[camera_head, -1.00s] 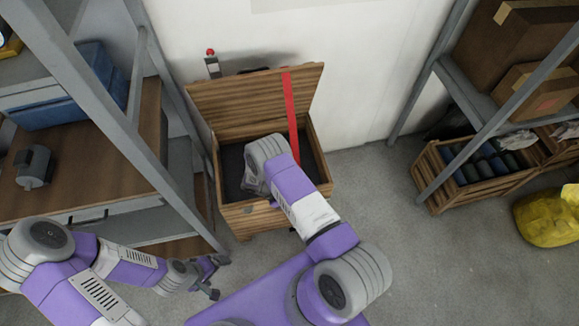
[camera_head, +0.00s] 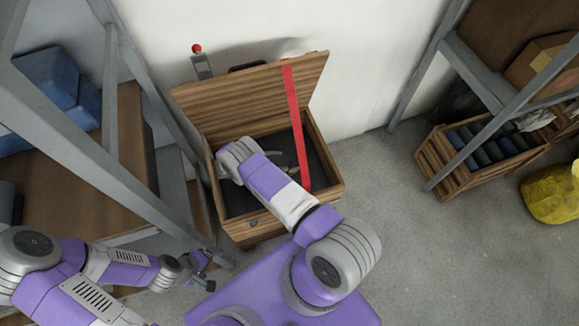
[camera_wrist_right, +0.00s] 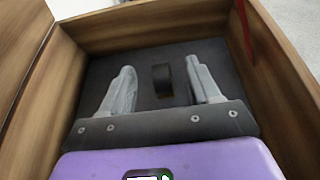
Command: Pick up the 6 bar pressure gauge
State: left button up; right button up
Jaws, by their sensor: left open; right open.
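A small dark upright shape (camera_wrist_right: 162,82) stands on the dark floor of the wooden chest (camera_head: 322,178), seen in the right wrist view. It may be the pressure gauge; I cannot make out a dial or any marking. My right gripper (camera_wrist_right: 160,72) is open, its two grey fingers pointing down into the chest on either side of this shape, apart from it in the picture. In the head view my right wrist hides much of the chest's inside. My left gripper (camera_head: 205,273) is open and empty, outside the chest at the lower left.
The chest's raised lid (camera_head: 235,95) leans back near the wall, and a red strap (camera_head: 295,115) runs down into the chest. Metal shelving stands close on the left. A crate of bottles (camera_head: 465,165) and a yellow bag (camera_head: 552,192) lie right. The floor between is clear.

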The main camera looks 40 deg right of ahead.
aim_at(292, 164)
jog(key=f+b, duration=0.1)
jog(key=d+f+b, duration=0.1)
jog(key=f, duration=0.1)
jog(key=d+f+b, duration=0.1)
jog(key=shift+d+f, duration=0.2)
jog(key=shift+f, duration=0.05)
jog(key=b+x, duration=0.1)
jog(key=x, duration=0.4)
jog(key=shift+a+f, duration=0.1)
jog(key=shift+f, duration=0.05)
grip_shut()
